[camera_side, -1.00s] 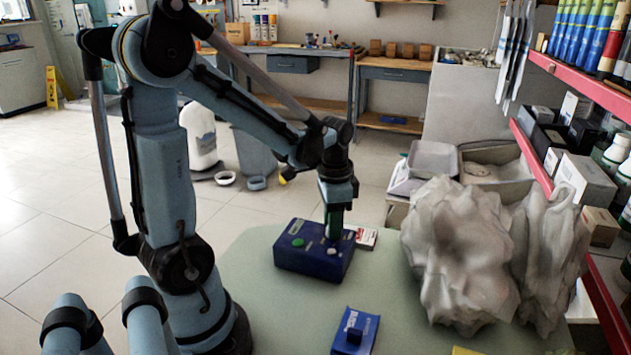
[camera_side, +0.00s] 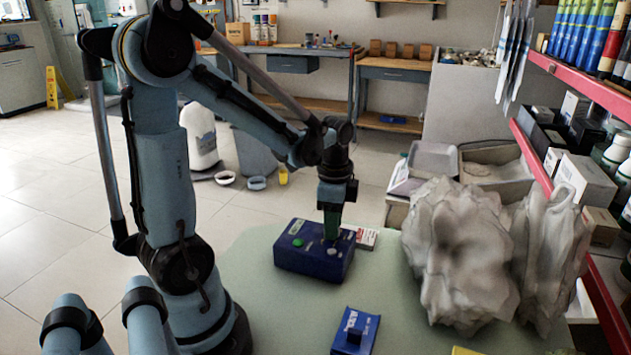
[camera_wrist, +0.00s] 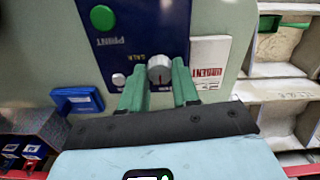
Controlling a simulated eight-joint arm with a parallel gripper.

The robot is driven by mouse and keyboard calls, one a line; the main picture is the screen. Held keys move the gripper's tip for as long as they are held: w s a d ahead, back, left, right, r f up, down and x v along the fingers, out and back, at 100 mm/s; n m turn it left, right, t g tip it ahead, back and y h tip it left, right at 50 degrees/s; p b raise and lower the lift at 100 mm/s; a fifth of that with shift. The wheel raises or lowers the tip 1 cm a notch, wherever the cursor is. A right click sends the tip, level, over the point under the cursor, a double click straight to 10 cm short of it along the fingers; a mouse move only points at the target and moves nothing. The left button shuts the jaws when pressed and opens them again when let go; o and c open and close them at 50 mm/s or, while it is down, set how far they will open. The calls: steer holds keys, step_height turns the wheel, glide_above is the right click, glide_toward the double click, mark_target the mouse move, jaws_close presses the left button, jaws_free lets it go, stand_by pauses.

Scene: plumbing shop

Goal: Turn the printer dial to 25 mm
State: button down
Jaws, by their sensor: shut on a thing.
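The printer is a dark blue box (camera_side: 290,261) on the pale green table, with a green button (camera_side: 297,243) and a small white button (camera_side: 331,252). In the wrist view the printer's panel (camera_wrist: 150,35) shows upside-down white lettering. Its round grey-white dial (camera_wrist: 159,70) sits between the two green fingers of my gripper (camera_wrist: 161,74), which is shut on it. A thin dark mark shows on the dial; I cannot read a scale value. In the side view my gripper (camera_side: 332,236) points down onto the printer's top, and its fingers hide the dial.
A white card box marked URGENT (camera_wrist: 209,65) lies beside the printer. A blue block-like item (camera_side: 355,331) lies nearer on the table. A large crumpled grey-white mass (camera_side: 460,260) stands to the right, by red-edged shelves (camera_side: 580,85). Table between printer and blue item is clear.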

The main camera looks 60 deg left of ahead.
steer(key=c, duration=0.8)
jaws_free()
steer(key=shift+r, duration=6.05)
steer(key=shift+s+d+f+n+t, duration=0.1)
steer(key=shift+d+f+n+t, duration=0.7)
steer(key=shift+d+n+t, duration=0.8)
steer(key=shift+s+d+f+n+t, duration=0.1)
steer(key=shift+d+f+n+t, duration=0.8)
steer(key=shift+d, duration=1.45)
steer(key=shift+s+d+f+n+t, duration=0.1)
steer(key=shift+d+f+n+t, duration=0.6)
steer(key=shift+d+n+t, duration=0.9)
